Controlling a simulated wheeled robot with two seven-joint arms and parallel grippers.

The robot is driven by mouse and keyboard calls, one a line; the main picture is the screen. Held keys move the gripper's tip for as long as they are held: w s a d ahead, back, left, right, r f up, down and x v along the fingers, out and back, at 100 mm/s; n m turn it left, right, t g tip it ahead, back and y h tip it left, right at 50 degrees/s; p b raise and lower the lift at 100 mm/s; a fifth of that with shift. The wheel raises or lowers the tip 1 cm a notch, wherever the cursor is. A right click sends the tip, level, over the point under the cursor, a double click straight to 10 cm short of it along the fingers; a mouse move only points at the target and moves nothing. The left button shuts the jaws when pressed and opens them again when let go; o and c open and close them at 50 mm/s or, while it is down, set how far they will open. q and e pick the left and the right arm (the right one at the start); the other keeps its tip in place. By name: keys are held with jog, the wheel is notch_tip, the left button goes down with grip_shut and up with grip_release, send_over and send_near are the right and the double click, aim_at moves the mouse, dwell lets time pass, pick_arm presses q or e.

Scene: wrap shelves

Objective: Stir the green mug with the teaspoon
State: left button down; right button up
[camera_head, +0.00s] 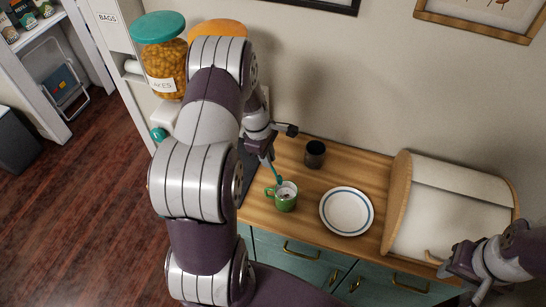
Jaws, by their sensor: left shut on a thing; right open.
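The green mug (286,200) stands upright on the wooden counter, with its handle to the left and something pale inside it. My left gripper (270,161) is above and to the left of the mug, shut on a thin teal teaspoon (277,176). The spoon points down to the mug's rim. Its lower end is hard to make out, so I cannot tell how far it reaches into the mug. My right gripper (463,280) is open and empty at the lower right, in front of the bread box.
A white plate with a blue ring (346,211) lies right of the green mug. A dark cup (315,154) stands behind it. A bread box (450,205) fills the counter's right side. Large jars (163,60) stand at the upper left. Drawers (300,262) are below the counter's front edge.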

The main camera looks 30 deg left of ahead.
aim_at(276, 176)
pick_arm(q)
jog(key=shift+w+d+f+b, duration=0.15)
jog(key=shift+d+f+b, duration=0.25)
jog(key=shift+f+b, duration=1.05)
jog(key=shift+w+d+f+b, duration=0.15)
jog(key=shift+d+f+b, duration=0.5)
jog(key=shift+f, duration=1.45)
jog(key=shift+w+d+f+b, duration=0.2)
jog(key=shift+f+b, duration=1.05)
jog(key=shift+f, duration=0.5)
pick_arm(e)
notch_tip(276, 176, down, 8)
jog(key=shift+w+r, duration=0.2)
jog(key=shift+r, duration=0.05)
pick_arm(q)
jog(key=shift+d, duration=0.1)
pick_arm(e)
jog(key=shift+d, duration=0.1)
